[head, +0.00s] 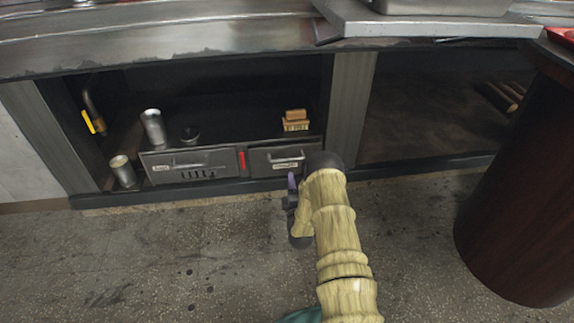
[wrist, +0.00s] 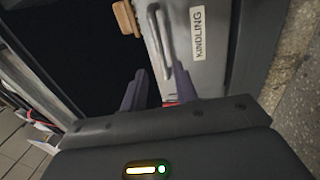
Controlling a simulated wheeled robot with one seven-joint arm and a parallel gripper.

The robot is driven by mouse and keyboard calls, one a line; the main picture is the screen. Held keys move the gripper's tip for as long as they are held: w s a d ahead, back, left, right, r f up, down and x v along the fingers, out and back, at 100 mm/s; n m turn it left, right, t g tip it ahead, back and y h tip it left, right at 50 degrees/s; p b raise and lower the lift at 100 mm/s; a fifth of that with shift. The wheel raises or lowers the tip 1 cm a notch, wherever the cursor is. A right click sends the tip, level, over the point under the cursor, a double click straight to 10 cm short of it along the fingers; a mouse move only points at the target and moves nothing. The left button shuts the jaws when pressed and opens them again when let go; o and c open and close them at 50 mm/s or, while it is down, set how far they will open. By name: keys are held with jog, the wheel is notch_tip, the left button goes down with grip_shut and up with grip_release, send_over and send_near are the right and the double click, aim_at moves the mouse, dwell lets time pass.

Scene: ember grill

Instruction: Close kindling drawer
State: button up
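The kindling drawer (head: 268,163) is the right one of two grey metal drawers under the counter in the head view. Its bar handle (wrist: 166,45) and its front, with a white KINDLING label (wrist: 197,33), show close up in the wrist view. How far the drawer stands out is hard to tell. My gripper (wrist: 160,70) is open, its two purple fingers apart with nothing held. The lower end of the handle appears between the fingertips; contact is unclear. In the head view my gripper (head: 291,183) is just in front of the drawer, with my arm covering its right edge.
A second drawer (head: 190,166) with slots is to the left, past a red object (head: 242,161). Metal cans (head: 153,126) stand left. A dark red cylinder (head: 520,190) stands right. The floor in front is clear.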

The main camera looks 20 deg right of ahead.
aim_at(287, 159)
jog(key=b+x, duration=0.5)
jog(key=x, duration=0.5)
jog(key=shift+w+d, duration=0.1)
jog(key=shift+w, duration=0.3)
jog(key=shift+c, duration=0.2)
jog(key=shift+s, duration=0.15)
grip_shut()
